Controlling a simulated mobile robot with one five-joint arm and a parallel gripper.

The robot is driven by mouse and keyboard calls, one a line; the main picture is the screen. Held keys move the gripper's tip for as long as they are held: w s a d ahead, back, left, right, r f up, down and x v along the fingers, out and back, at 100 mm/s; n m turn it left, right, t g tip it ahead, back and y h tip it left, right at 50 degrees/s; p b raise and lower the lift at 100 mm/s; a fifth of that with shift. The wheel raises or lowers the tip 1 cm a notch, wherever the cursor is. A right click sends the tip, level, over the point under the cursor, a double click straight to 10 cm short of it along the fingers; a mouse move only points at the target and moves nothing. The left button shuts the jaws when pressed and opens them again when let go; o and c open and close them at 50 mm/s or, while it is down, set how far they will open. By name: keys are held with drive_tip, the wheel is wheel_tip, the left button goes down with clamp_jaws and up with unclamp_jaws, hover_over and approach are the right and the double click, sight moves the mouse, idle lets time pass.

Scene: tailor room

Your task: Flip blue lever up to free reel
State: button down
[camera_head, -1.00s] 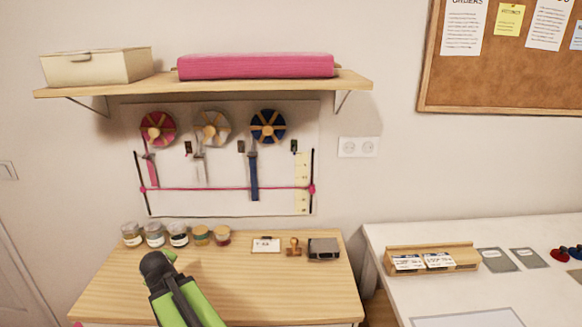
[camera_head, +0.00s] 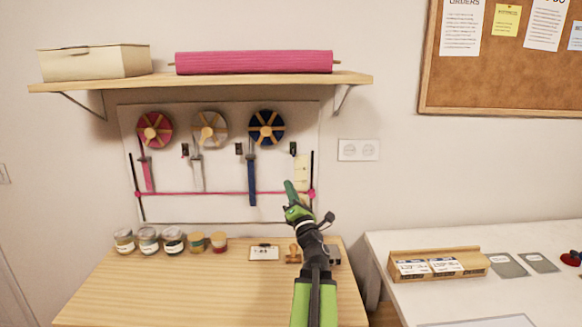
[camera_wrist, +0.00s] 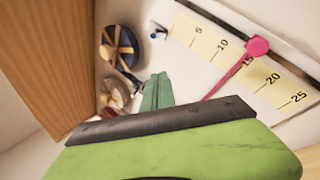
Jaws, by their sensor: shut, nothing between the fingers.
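The blue reel (camera_head: 267,128) hangs at the right of three reels on the wall board (camera_head: 225,211), with a blue ribbon (camera_head: 252,182) hanging below it. A small dark lever-like piece (camera_head: 293,148) sits right of that reel, above the ruler. In the wrist view a small dark bluish piece (camera_wrist: 158,32) stands near the ruler's low-number end; I cannot tell its exact position. My gripper (camera_head: 288,188) is shut and empty, in front of the board's lower right, below the dark piece. Its green fingers (camera_wrist: 157,92) point toward the board in the wrist view.
A pink cord (camera_head: 215,193) crosses the board, ending at a pink knob (camera_wrist: 257,46) by the yellow ruler (camera_wrist: 193,34). A shelf (camera_head: 210,80) juts out above. Jars (camera_head: 148,241) and a stamp (camera_head: 293,254) stand on the wooden table (camera_head: 190,295).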

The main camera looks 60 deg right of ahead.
sight(278, 156)
drive_tip(key=p+x, duration=0.5)
drive_tip(key=x, duration=0.6)
drive_tip(key=shift+s, duration=0.15)
drive_tip(key=s, duration=0.1)
drive_tip(key=s+r+p, duration=0.1)
drive_tip(key=s, duration=0.1)
drive_tip(key=shift+s+d, duration=0.2)
drive_tip(key=shift+s+r, duration=0.1)
drive_tip(key=shift+s, duration=0.15)
